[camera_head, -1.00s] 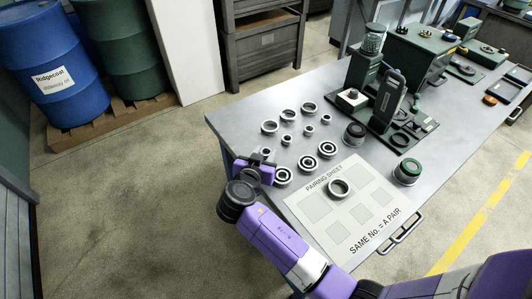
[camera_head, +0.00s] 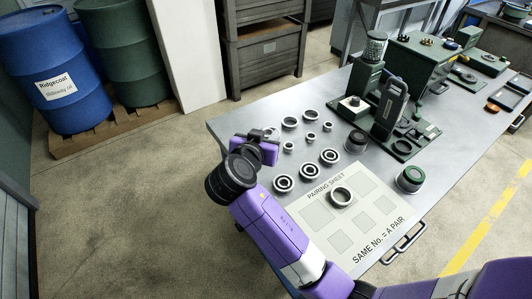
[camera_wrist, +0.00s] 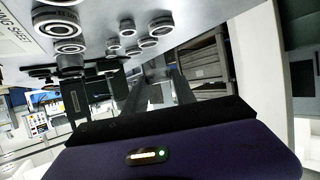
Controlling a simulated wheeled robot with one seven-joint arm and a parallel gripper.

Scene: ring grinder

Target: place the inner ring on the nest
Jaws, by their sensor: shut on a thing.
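My gripper (camera_head: 268,135) is over the left edge of the workbench, raised above the table and beside the loose rings. It is shut on the inner ring, which is small and mostly hidden by the fingers in both views. The fingers also show in the wrist view (camera_wrist: 156,78), pointing away from the camera. The green gauge fixture (camera_head: 402,148), with a tall dark upright and round seats on its base plate, stands further right on the bench. I cannot tell which seat is the nest. The gripper is well apart from this fixture.
Several loose rings and bearings (camera_head: 307,168) lie on the bench (camera_head: 232,122) right of the gripper. A pairing sheet (camera_head: 341,239) holds one large ring (camera_head: 340,196). A dark-topped cup (camera_head: 355,141) and a green-topped cup (camera_head: 410,179) stand near the fixture. Open floor lies left.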

